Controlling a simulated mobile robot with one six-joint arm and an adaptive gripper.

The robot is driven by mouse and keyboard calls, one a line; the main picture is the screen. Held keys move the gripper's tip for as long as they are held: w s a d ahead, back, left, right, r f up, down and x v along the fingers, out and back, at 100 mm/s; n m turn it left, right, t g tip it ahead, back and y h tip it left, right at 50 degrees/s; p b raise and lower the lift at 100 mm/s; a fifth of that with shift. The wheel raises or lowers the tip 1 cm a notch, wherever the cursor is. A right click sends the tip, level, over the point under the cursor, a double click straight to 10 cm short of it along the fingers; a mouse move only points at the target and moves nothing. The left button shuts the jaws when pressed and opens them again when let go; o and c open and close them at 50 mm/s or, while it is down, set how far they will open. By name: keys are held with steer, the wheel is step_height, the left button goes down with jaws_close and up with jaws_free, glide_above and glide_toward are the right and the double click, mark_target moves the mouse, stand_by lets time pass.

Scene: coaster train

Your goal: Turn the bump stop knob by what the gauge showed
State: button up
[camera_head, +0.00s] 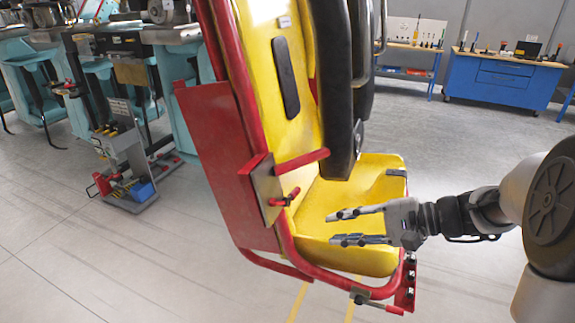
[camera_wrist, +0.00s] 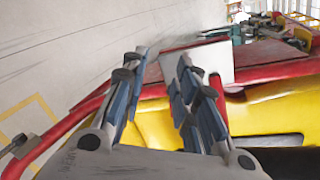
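My gripper (camera_head: 334,227) is open and empty, its two fingers pointing left above the yellow seat (camera_head: 345,195). The fingers also show spread apart in the wrist view (camera_wrist: 157,78). A small red knob or handle (camera_head: 286,199) sticks out from a grey metal plate (camera_head: 266,187) on the seat's red side frame, left of my fingertips and apart from them. In the wrist view the plate (camera_wrist: 222,62) shows beyond the fingers, with a red part partly hidden by the right finger. I cannot tell for sure that this is the bump stop knob. No gauge reading is visible.
A black padded restraint (camera_head: 335,85) hangs over the seat. A red bracket with black knobs (camera_head: 410,275) is at the seat's front right. A grey tool cart (camera_head: 125,160) stands left, blue workbenches (camera_head: 500,80) at the back right.

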steer(key=w+d+m+t+y, duration=0.1)
steer(key=w+d+m+t, duration=0.15)
steer(key=w, duration=0.35)
steer(key=b, duration=0.3)
glide_toward(281, 204)
steer(key=shift+n, duration=0.35)
steer(key=x, duration=0.9)
steer(key=shift+w+a, duration=0.1)
steer(key=shift+w, duration=0.05)
steer(key=shift+c, duration=0.3)
jaws_close()
